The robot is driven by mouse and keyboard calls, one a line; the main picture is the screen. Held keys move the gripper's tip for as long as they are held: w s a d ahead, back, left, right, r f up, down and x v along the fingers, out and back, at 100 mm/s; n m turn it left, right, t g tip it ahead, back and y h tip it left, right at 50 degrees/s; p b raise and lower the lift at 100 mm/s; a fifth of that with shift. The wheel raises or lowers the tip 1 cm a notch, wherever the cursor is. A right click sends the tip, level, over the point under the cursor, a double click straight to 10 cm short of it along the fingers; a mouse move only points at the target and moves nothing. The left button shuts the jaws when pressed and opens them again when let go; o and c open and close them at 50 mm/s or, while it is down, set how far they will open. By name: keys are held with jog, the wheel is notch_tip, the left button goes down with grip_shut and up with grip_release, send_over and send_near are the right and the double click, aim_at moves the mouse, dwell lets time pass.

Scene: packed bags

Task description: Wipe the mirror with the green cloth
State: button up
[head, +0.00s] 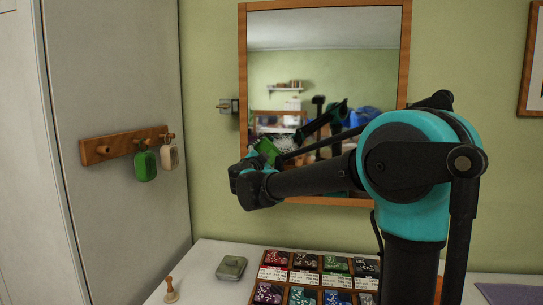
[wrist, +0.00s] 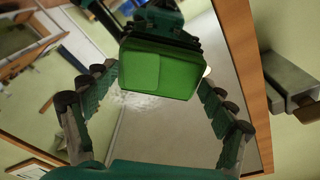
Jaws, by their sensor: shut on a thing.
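The mirror (head: 320,85) hangs on the green wall in a wooden frame; it also fills much of the wrist view (wrist: 180,130). A pale whitish smear (wrist: 140,104) shows on its glass. My gripper (wrist: 155,78) is shut on the green cloth (wrist: 160,70), which sits as a thick block between the two fingers. The cloth faces the glass close up; I cannot tell whether it touches. In the head view my arm hides most of the gripper, and a green patch beside it may be the cloth or its reflection.
A wooden peg rail (head: 125,146) on the left holds a green item (head: 145,166) and a beige item (head: 168,157). A wall fitting (head: 228,106) juts out beside the mirror's left edge.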

aim_at(264, 145)
jog(key=shift+w+a+r, duration=0.1)
jog(key=shift+a+r, duration=0.25)
jog(key=shift+r, duration=0.4)
jog(key=shift+a+r, duration=0.35)
jog(key=shift+r, duration=0.4)
jog(key=s+d, duration=0.2)
jog(key=d, duration=1.1)
jog(key=shift+s+d, duration=0.25)
dwell(0.4)
jog(key=shift+w+a, duration=0.45)
jog(key=shift+a, duration=1.8)
jog(key=shift+w+a, duration=0.5)
jog(key=shift+a, duration=1.75)
jog(key=shift+w+a, duration=0.45)
jog(key=shift+a, duration=1.8)
jog(key=shift+s, duration=0.1)
jog(key=shift+d+r+v, duration=0.1)
jog(key=shift+v, duration=1.35)
jog(key=shift+d+r+v, duration=0.15)
jog(key=shift+v, duration=1.3)
